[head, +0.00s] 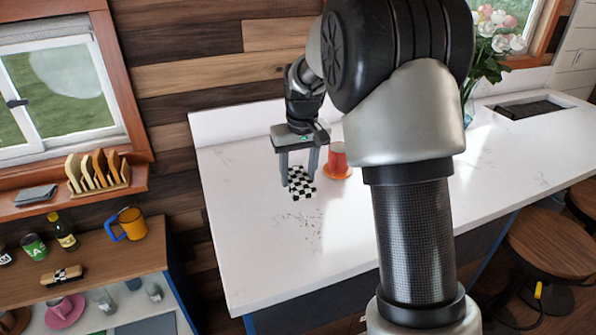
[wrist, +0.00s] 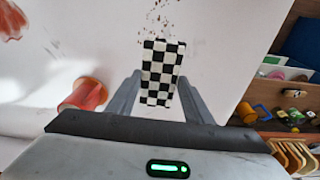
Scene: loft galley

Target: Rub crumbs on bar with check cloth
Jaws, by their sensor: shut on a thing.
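The check cloth (head: 301,183), black and white, is between the fingers of my gripper (head: 299,178). In the wrist view the cloth (wrist: 162,72) sticks out past the fingertips of my gripper (wrist: 160,102), which is shut on it. The crumbs (head: 305,226) are a scatter of dark specks on the white bar (head: 258,265), just in front of the cloth in the head view. They also show in the wrist view (wrist: 163,20) beyond the cloth's far end. I cannot tell whether the cloth touches the bar.
A red cup (head: 338,157) on an orange saucer (head: 345,173) stands close to the right of my gripper. A flower vase (head: 467,103) and a sink (head: 530,108) are farther right. A shelf unit (head: 100,262) with a mug (head: 132,222) stands left of the bar. The bar's front part is clear.

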